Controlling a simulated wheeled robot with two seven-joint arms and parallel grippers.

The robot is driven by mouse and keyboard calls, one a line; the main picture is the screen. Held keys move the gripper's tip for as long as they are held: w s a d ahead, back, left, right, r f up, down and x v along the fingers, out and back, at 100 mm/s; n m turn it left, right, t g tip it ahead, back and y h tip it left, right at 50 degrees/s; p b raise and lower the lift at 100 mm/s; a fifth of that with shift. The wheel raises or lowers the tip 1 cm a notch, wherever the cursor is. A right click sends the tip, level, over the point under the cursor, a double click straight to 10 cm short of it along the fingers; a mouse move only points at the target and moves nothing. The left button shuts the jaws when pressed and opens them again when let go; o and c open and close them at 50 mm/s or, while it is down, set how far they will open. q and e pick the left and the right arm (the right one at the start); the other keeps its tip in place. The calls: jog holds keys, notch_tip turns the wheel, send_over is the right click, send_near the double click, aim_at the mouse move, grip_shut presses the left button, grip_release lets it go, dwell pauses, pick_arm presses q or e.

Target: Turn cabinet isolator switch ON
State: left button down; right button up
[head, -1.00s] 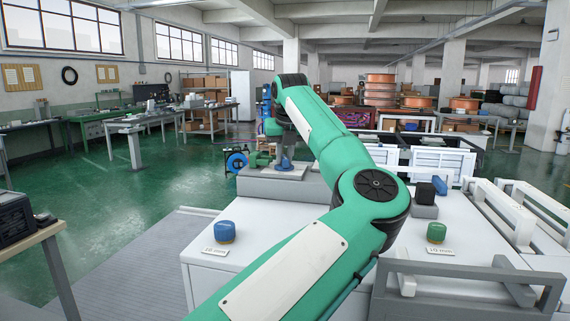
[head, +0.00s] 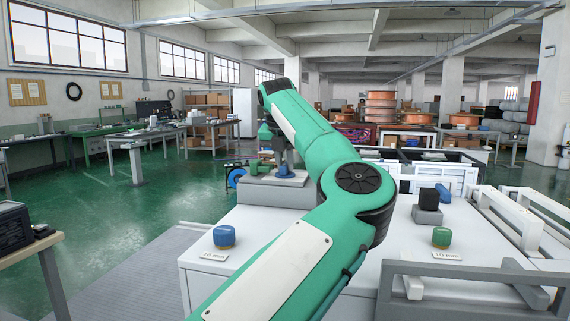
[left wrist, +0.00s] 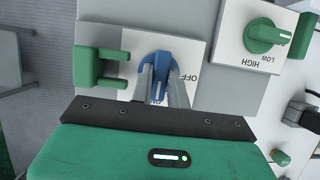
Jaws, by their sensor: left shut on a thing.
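The blue isolator switch (left wrist: 160,66) sits on a white plate (left wrist: 203,52) in the left wrist view. The plate carries OFF at the right and ON below, the ON partly hidden. The blue handle points down in the picture, toward ON. My left gripper (left wrist: 160,98) is shut on the handle, one finger on each side. In the head view my left gripper (head: 284,160) is over the small blue switch (head: 286,172) on a grey box (head: 262,192). My right gripper is not in view.
A green HIGH/LOW knob (left wrist: 266,36) and a green bracket (left wrist: 97,67) flank the switch. On white cabinets stand a blue knob (head: 224,236), a green knob (head: 441,237) and a black block (head: 429,199). Grey rails (head: 470,272) stand at front right.

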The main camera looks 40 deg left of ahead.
pick_arm(q)
jog(key=c, duration=1.4)
grip_release()
jog(key=shift+o, duration=0.2)
jog(key=v, duration=1.4)
jog(key=shift+f, duration=0.1)
